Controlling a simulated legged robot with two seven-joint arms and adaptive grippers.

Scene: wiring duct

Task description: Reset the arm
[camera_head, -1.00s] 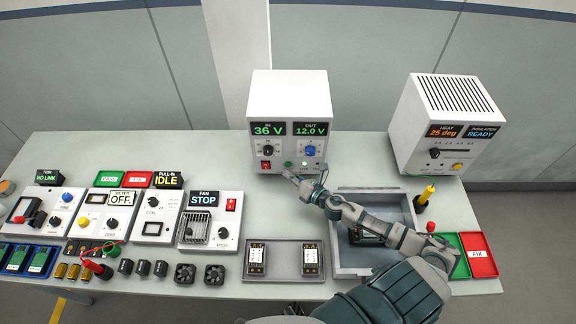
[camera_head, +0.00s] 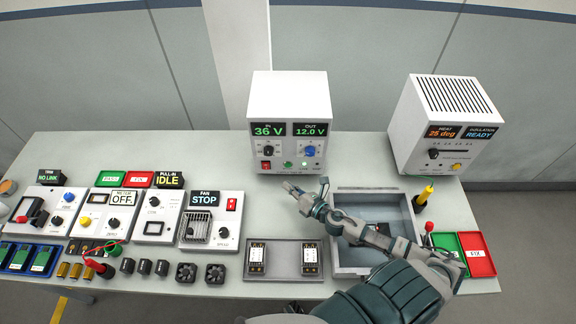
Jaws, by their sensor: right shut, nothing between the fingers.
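My right gripper (camera_head: 289,187) is shut and empty. It hangs over the bench in front of the white power unit (camera_head: 288,100), apart from the unit's front panel. My right arm comes in from the lower right and passes over the grey bin (camera_head: 345,203), hiding part of its inside. The power unit's displays read 36 V in and 12.0 V out, and a green button (camera_head: 288,164) on its panel shows clear of the gripper. My left gripper is not in view.
A white heater box (camera_head: 447,120) stands at right, reading 25 deg and READY. A grey tray (camera_head: 284,271) holds two modules. Green and red trays (camera_head: 478,266) lie right of my arm. Test panels and small parts fill the left. Bare bench lies behind the panels.

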